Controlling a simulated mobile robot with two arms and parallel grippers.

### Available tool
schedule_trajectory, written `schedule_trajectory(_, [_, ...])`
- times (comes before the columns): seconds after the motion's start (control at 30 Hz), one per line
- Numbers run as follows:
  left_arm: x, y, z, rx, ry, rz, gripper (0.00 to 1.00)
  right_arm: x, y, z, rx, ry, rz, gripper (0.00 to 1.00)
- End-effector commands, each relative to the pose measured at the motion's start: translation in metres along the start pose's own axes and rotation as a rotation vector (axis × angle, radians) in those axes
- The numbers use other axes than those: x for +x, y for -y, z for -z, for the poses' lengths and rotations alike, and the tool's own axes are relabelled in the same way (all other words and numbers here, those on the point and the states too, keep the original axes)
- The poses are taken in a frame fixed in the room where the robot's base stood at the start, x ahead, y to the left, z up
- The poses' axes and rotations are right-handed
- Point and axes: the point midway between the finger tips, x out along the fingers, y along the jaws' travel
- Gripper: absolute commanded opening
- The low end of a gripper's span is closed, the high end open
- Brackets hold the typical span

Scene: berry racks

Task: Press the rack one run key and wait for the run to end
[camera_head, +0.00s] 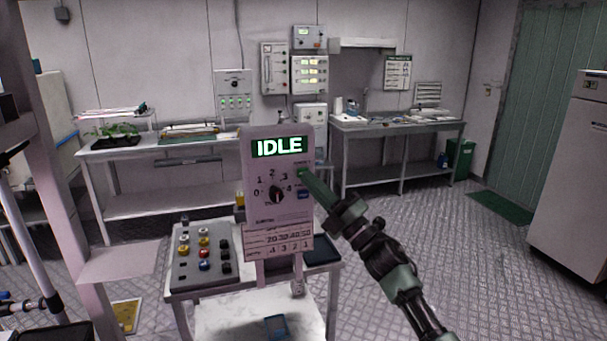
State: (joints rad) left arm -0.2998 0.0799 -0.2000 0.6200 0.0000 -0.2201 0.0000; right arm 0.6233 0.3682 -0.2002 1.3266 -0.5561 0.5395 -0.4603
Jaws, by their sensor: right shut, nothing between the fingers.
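A pale upright control panel (256,215) stands at the centre, and its green-lit display (279,147) reads IDLE. Below the display is a black dial (276,194) with numbers around it. Which key is the rack one run key I cannot tell; the labels are too small to read. My left gripper is not in view.
A sloped box with several coloured buttons (185,265) sits left of the panel on a small stand. Benches (142,150) line the back wall. A grey cabinet (575,170) stands at the right. The patterned floor (480,270) is open at right.

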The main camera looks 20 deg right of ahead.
Motion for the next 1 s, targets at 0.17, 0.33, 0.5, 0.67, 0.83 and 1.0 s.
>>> schedule_trajectory(0.17, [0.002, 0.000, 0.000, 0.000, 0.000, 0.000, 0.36, 0.001, 0.001, -0.001, 0.000, 0.000, 0.000, 0.00])
schedule_trajectory(0.33, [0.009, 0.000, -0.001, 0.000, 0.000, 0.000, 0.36, 0.004, 0.005, -0.003, -0.001, 0.000, -0.001, 0.00])
schedule_trajectory(0.5, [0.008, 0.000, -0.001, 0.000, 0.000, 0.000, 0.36, 0.006, 0.004, -0.004, 0.000, 0.000, 0.000, 0.00])
schedule_trajectory(0.67, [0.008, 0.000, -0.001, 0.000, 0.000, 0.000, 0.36, 0.006, 0.004, -0.004, 0.000, 0.000, 0.000, 0.00])
schedule_trajectory(0.83, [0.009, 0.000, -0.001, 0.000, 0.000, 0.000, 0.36, 0.007, 0.005, -0.004, 0.000, 0.000, 0.000, 0.00])
schedule_trajectory(1.0, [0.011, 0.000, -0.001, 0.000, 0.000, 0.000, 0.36, 0.008, 0.006, -0.005, 0.000, 0.000, 0.000, 0.00])
